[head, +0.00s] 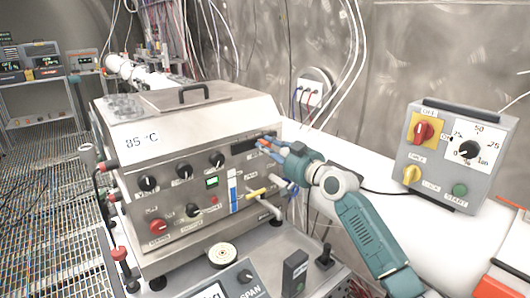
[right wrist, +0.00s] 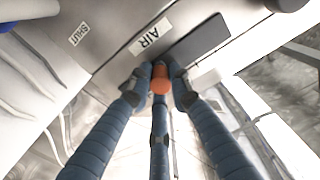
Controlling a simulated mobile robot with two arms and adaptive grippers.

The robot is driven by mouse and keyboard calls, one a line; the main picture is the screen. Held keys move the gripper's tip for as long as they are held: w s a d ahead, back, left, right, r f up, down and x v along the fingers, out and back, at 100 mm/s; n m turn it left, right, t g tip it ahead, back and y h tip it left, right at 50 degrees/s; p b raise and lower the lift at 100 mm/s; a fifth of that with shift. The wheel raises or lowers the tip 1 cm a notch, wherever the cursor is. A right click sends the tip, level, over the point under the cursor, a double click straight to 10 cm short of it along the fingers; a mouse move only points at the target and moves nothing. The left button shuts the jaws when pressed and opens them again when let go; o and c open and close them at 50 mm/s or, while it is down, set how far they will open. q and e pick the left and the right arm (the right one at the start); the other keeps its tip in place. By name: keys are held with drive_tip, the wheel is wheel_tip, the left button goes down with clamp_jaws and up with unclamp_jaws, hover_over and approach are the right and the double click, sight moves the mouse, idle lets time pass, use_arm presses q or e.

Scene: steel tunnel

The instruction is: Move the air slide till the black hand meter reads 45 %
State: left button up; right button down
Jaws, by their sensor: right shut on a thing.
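The steel box unit (head: 215,125), marked 85 °C, stands in the middle of the head view. The air slide shows as a dark slot (head: 245,145) high on the right of its front panel; in the right wrist view the dark slot (right wrist: 202,42) lies beside an AIR label (right wrist: 152,37). My right gripper (head: 270,148) is at the slot's right part. In the right wrist view its fingers are shut around a small orange knob (right wrist: 160,80). A meter with a white face (head: 210,292) is cut off at the bottom edge; its reading cannot be made out. My left gripper is not in view.
The panel below has black knobs (head: 148,183), a red knob (head: 157,226) and a yellow lever (head: 256,194). A grey control box (head: 450,155) stands on the white pipe at right. A joystick (head: 324,257) and a dark upright block (head: 295,272) stand in front.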

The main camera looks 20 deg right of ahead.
drive_tip(key=shift+f, duration=0.2)
drive_tip(key=c, duration=1.6)
unclamp_jaws()
drive_tip(key=shift+o, duration=0.2)
drive_tip(key=shift+r, duration=0.1)
drive_tip(key=v, duration=1.2)
